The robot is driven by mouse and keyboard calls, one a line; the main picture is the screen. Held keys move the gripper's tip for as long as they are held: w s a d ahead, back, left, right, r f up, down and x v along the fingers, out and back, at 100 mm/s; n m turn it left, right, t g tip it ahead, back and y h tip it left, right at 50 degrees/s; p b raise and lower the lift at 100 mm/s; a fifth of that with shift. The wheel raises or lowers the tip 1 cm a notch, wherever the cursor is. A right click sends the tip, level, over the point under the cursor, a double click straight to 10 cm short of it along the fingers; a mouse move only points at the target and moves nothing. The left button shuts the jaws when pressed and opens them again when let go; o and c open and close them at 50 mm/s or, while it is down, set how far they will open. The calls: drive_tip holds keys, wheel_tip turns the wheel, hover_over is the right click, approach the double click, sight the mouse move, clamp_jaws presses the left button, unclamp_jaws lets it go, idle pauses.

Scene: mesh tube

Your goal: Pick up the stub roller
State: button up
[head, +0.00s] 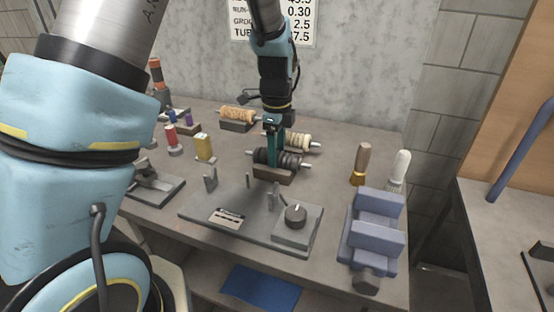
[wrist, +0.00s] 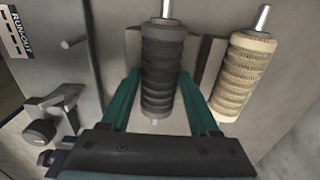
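A black ribbed roller (head: 278,158) with metal shaft ends lies across a brown cradle (head: 272,174) on the bench. It also shows in the wrist view (wrist: 163,60). I cannot tell from its looks whether it is the stub roller. My gripper (head: 273,160) points down at the black roller. In the wrist view its two teal fingers (wrist: 159,76) stand on either side of the roller, with a narrow gap at the left; contact at the right is unclear. A cream ribbed roller (head: 298,141) lies just behind, and to the right in the wrist view (wrist: 243,75).
A tan roller (head: 238,114) sits on a cradle farther back left. A grey fixture plate (head: 235,226) with posts and a knob (head: 296,214) lies in front. Small spools (head: 203,147) stand left.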

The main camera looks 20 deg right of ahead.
clamp_jaws()
idle(0.5)
